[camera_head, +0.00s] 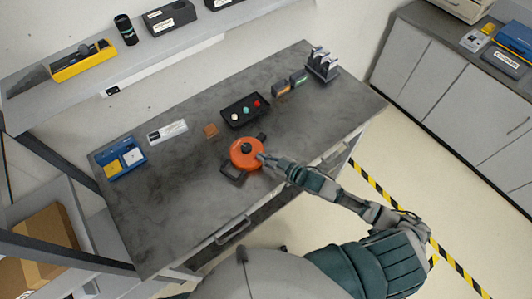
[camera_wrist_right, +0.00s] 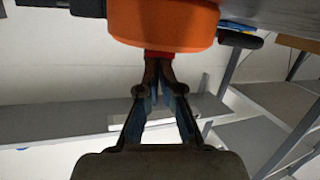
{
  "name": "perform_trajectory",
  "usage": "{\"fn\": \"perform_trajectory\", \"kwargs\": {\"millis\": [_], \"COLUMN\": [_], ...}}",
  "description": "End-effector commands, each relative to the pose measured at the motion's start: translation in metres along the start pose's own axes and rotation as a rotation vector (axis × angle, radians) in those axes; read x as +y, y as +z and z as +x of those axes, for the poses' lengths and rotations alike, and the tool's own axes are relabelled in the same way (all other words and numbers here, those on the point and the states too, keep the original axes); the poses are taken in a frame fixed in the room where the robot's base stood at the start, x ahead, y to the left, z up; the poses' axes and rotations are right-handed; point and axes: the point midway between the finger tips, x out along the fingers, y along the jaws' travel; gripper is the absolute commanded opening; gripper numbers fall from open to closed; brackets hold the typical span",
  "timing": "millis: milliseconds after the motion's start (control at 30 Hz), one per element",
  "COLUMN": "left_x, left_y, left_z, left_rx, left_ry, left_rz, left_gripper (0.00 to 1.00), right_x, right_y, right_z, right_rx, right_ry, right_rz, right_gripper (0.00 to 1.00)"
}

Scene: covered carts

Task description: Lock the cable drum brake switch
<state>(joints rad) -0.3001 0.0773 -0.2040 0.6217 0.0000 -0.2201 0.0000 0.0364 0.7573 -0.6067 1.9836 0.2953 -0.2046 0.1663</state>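The orange cable drum (camera_head: 245,153) with a dark centre knob sits near the front edge of the grey worktable (camera_head: 180,205). In the wrist view the drum (camera_wrist_right: 165,25) fills the top, with a small red part (camera_wrist_right: 160,56), seemingly the brake switch, on its near side. My right gripper (camera_head: 262,157) reaches the drum's right side. In the wrist view its fingertips (camera_wrist_right: 158,70) are drawn together right at the red part. They hide some of it, and I cannot tell whether they pinch it or only touch it. My left gripper is not in view.
A shelf (camera_head: 130,64) runs behind. The table's left front is clear.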

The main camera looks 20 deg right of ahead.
Motion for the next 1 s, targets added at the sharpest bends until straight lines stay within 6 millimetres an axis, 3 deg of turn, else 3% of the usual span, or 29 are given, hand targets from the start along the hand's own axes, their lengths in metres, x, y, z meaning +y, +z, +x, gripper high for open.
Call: {"fn": "perform_trajectory", "kwargs": {"millis": [67,267,700,1000], "left_x": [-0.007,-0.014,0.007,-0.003], "left_y": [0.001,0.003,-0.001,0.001], "left_z": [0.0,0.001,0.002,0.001], "left_rx": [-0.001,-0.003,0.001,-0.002], "left_ry": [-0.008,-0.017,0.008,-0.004], "left_rz": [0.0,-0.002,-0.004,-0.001], "left_gripper": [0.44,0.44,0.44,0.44], "right_x": [-0.002,0.0,0.002,0.002], "right_y": [0.011,0.014,0.014,0.013], "right_z": [-0.001,-0.004,-0.003,-0.003], "right_rx": [-0.019,-0.017,-0.019,-0.019], "right_ry": [-0.002,-0.003,-0.001,-0.001], "right_rz": [-0.003,0.004,0.002,0.002], "right_gripper": [0.0,0.0,0.0,0.0]}}
